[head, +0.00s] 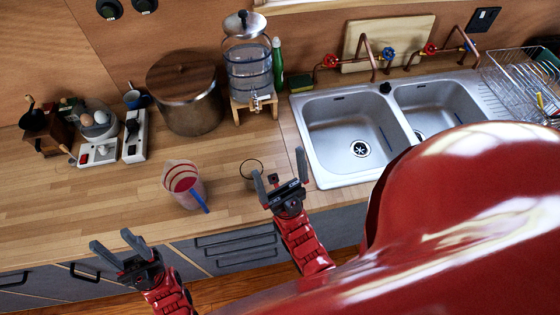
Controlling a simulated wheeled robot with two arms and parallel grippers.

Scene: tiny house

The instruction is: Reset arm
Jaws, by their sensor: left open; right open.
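My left gripper (118,249) is at the lower left, in front of the counter's front edge as seen here. Its jaws are open and empty. My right gripper (280,181) is near the middle of the picture, over the front part of the counter and left of the sink. Its jaws are open with nothing between them.
A wooden counter (110,190) has free room at the left. A tapered cup with a blue stick (183,182) stands between the grippers. A large pot (186,98), water dispenser (247,65), egg cooker (97,125) and double sink (345,115) line the back. My red body covers the lower right.

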